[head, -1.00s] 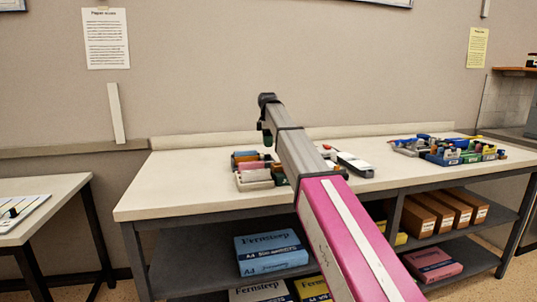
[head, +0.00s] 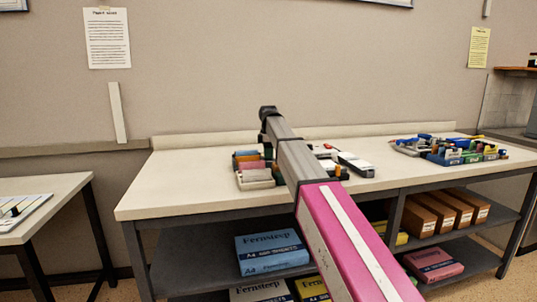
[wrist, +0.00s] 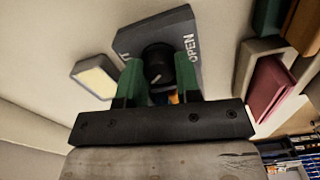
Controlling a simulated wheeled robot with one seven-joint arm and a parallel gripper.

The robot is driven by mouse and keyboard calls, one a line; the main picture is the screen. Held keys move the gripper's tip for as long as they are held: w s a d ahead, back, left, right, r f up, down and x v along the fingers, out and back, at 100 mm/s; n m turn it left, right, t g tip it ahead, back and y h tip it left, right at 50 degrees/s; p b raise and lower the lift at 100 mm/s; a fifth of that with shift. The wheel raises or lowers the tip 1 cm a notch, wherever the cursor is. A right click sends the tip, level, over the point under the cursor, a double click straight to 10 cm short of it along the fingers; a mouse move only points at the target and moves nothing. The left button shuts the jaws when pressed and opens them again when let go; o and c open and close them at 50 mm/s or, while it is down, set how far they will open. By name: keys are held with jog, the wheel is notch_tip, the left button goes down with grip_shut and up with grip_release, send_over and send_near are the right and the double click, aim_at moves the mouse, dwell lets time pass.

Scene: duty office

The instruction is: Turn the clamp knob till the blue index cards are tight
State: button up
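In the wrist view a black round knob (wrist: 158,62) with a white pointer line sits on a dark grey block (wrist: 181,24). The block reads "OPEN" on the right, and a letter T shows on its left. The two green fingers of my gripper (wrist: 160,78) stand apart on either side of the knob, very close to it; I see no clear grip on it. The blue index cards cannot be made out. In the head view my arm hides the knob and the fingertips.
Coloured card holders (head: 250,170) stand just left of my arm on the bench (head: 190,180). A maroon item in a pale holder (wrist: 266,90) is right of the block. A pale yellow-topped block (wrist: 95,78) lies left. The bench's left end is clear.

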jog(key=shift+m, duration=0.8)
jog(key=o, duration=0.9)
jog(key=shift+o, duration=0.2)
notch_tip(320, 180, up, 11)
